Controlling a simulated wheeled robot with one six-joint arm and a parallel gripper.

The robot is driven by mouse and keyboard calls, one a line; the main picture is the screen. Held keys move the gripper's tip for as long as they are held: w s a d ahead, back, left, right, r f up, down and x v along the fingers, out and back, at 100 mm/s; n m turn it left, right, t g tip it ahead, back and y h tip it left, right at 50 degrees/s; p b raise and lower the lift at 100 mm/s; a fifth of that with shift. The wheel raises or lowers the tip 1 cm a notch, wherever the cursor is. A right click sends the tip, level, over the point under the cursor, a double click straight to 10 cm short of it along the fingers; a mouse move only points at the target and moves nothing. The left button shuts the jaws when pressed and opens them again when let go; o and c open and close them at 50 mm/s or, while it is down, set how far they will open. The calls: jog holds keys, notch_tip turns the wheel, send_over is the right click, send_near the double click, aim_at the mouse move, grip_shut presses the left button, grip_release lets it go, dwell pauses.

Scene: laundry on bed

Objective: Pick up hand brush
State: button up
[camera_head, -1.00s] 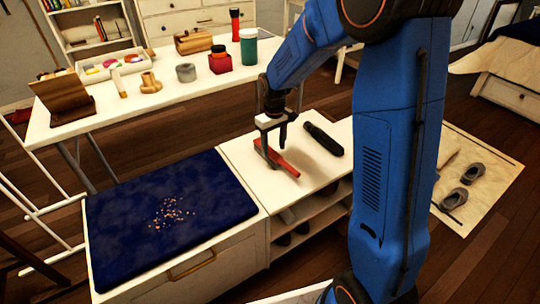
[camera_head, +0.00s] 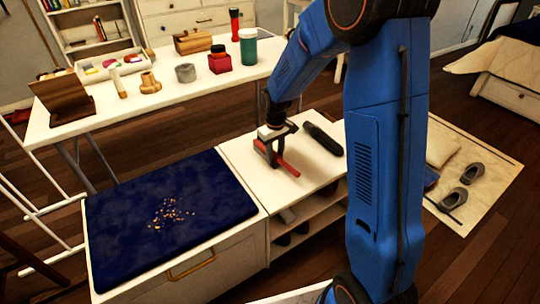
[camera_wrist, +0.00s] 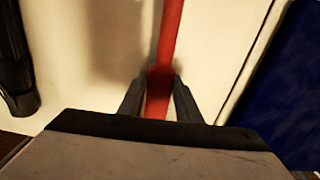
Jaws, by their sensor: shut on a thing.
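The red hand brush (camera_head: 289,168) lies on the white bench top, its long red part pointing toward the bench's front edge. In the wrist view the red handle (camera_wrist: 171,30) runs up from between the fingers. My gripper (camera_head: 275,160) is low over the bench with its jaws shut on the brush. In the wrist view both dark fingers of my gripper (camera_wrist: 160,88) press on the sides of the red handle. The brush seems at or just above the bench top; I cannot tell if it touches. Its bristles are not visible.
A dark, long object (camera_head: 323,138) lies beside the brush on the white bench (camera_head: 240,160). A navy cushion (camera_head: 130,205) with crumbs is at left. A table (camera_head: 120,112) with jars and boxes stands behind. Slippers (camera_head: 464,188) lie on a mat at right.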

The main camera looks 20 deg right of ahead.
aim_at(275, 155)
jog(key=shift+r, duration=0.1)
notch_tip(275, 155, up, 10)
jog(key=shift+f, duration=0.1)
dwell(0.4)
